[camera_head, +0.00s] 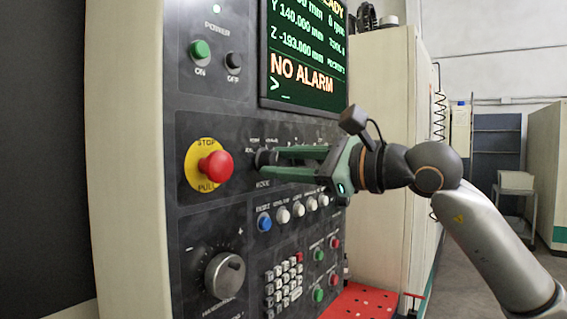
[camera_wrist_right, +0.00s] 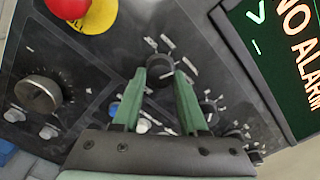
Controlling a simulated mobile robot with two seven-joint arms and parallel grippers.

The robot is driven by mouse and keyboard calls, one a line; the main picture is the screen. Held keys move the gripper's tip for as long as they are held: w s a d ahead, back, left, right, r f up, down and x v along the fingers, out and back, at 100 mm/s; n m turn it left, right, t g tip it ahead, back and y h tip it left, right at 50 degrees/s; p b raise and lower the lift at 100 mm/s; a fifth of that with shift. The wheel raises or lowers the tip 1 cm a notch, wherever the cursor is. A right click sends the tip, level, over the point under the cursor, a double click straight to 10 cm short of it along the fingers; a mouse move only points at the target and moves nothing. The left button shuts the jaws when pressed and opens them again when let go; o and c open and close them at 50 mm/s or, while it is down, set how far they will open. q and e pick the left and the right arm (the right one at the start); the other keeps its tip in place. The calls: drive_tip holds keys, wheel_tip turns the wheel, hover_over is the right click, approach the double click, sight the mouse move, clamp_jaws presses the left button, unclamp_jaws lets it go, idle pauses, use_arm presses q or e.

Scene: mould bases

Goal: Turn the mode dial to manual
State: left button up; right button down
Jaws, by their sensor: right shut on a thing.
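The mode dial (camera_head: 265,158) is a small black knob on the dark control panel, right of the red stop button, with small white labels around it. In the right wrist view the mode dial (camera_wrist_right: 159,70) sits between my fingertips. My right gripper (camera_head: 268,163) reaches in from the right, its green fingers shut on the dial, one above and one below in the head view. In the right wrist view my right gripper (camera_wrist_right: 160,80) has a finger at each side of the knob. The labels are too small to read surely. My left gripper is not in view.
A red stop button (camera_head: 215,166) on a yellow disc is close left of the dial. Below are a blue button (camera_head: 264,222), several white knobs and a large dial (camera_head: 225,276). A screen (camera_head: 303,62) reading "NO ALARM" is above. A red perforated surface (camera_head: 360,303) juts out below.

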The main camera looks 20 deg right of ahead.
drive_tip(key=shift+r, duration=0.1)
idle(0.3)
drive_tip(key=shift+c, duration=2.2)
unclamp_jaws()
drive_tip(key=shift+s+d, duration=0.35)
drive_tip(key=shift+s, duration=0.05)
drive_tip(key=b+v, duration=0.3)
drive_tip(key=v, duration=0.8)
drive_tip(key=shift+s+d, duration=0.2)
drive_tip(key=shift+s, duration=0.05)
drive_tip(key=shift+a, duration=0.1)
